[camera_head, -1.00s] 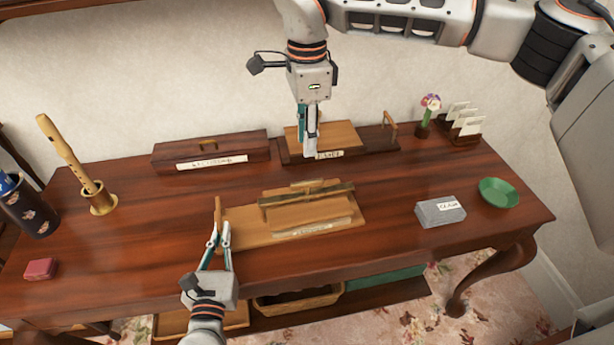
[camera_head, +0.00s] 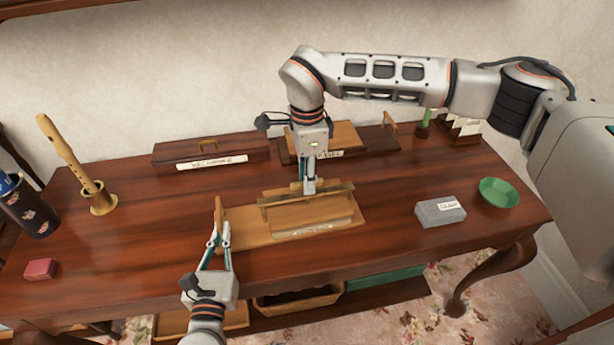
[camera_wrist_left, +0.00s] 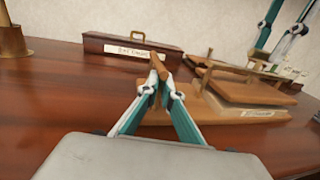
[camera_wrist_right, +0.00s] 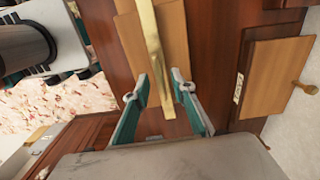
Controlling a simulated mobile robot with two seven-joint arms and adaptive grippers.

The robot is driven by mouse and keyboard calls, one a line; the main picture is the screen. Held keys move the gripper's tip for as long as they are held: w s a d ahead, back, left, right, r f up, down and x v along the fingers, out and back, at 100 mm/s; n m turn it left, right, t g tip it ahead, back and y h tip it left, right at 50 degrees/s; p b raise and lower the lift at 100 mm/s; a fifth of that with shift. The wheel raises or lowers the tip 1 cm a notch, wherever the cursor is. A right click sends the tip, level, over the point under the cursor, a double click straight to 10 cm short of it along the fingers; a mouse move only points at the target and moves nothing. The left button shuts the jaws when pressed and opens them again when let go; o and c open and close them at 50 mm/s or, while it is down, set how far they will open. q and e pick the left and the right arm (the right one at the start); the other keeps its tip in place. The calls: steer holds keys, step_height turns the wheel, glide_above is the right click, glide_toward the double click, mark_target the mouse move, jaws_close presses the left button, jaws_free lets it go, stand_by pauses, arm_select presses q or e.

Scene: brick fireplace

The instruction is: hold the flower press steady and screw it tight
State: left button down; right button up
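The flower press (camera_head: 240,214) is a light wooden board with a raised upper plate, a brass-coloured bar (camera_head: 335,192) across it and a paper label at its front. It lies flat at the front middle of the table. A wooden upright (camera_head: 218,214) stands at its left end. My left gripper (camera_head: 220,240) has its fingertips closed around that upright, as the left wrist view (camera_wrist_left: 158,86) also shows. My right gripper (camera_head: 309,188) points down over the middle of the bar. In the right wrist view its fingers (camera_wrist_right: 160,88) are apart, with the bar (camera_wrist_right: 147,35) running between them; contact is unclear.
Behind the press lie a second board with an upright (camera_head: 375,140) and a long labelled box (camera_head: 210,155). A grey block (camera_head: 440,212) and green bowl (camera_head: 498,192) are right. A recorder in a brass holder (camera_head: 102,203) and red box (camera_head: 40,269) are left.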

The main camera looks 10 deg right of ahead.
arm_select(q)
steer(key=shift+r, duration=0.1)
arm_select(e)
jaws_close()
steer(key=shift+m, duration=0.3)
